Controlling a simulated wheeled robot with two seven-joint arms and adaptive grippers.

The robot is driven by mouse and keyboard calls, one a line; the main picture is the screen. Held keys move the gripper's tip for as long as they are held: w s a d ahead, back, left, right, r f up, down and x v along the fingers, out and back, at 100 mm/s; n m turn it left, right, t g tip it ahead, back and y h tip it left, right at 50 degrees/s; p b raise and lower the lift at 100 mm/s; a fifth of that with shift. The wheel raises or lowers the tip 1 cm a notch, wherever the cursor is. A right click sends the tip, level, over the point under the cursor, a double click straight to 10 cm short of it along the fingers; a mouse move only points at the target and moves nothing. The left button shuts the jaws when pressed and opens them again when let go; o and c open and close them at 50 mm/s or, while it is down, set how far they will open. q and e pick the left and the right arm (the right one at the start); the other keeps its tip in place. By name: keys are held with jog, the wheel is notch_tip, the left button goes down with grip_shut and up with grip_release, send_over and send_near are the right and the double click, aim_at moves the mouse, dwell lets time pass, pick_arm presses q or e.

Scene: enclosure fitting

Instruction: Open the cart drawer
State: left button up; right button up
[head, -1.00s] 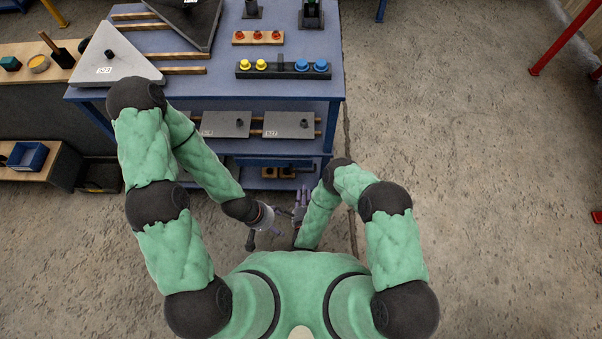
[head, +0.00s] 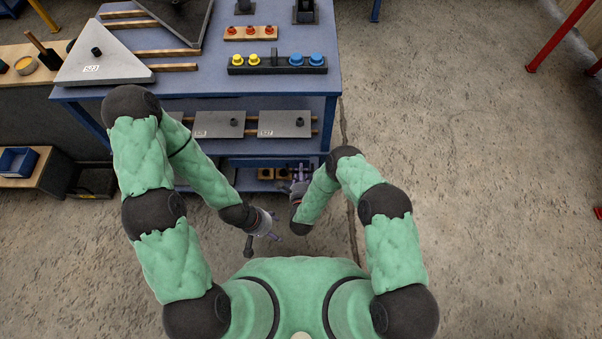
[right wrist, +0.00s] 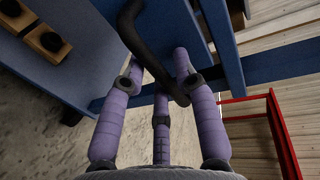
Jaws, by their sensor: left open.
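The blue cart (head: 215,85) stands in front of me in the head view. A dark bent handle (right wrist: 150,58) crosses the right wrist view beside a blue panel (right wrist: 172,30) of the cart. My right gripper (head: 302,170) is at the cart's low front edge. In the right wrist view, its purple fingers (right wrist: 156,62) are spread, with the handle passing between them; I cannot tell whether they touch it. My left gripper (head: 262,241) hangs open and empty, apart from the cart. I cannot tell how far the drawer is out.
Wooden blocks with dark tops (head: 265,173) sit low in the cart and show in the right wrist view (right wrist: 48,38). Grey plates (head: 285,124) lie on the middle shelf. A red frame (right wrist: 275,120) stands at the right. The floor at right (head: 480,200) is clear.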

grip_shut()
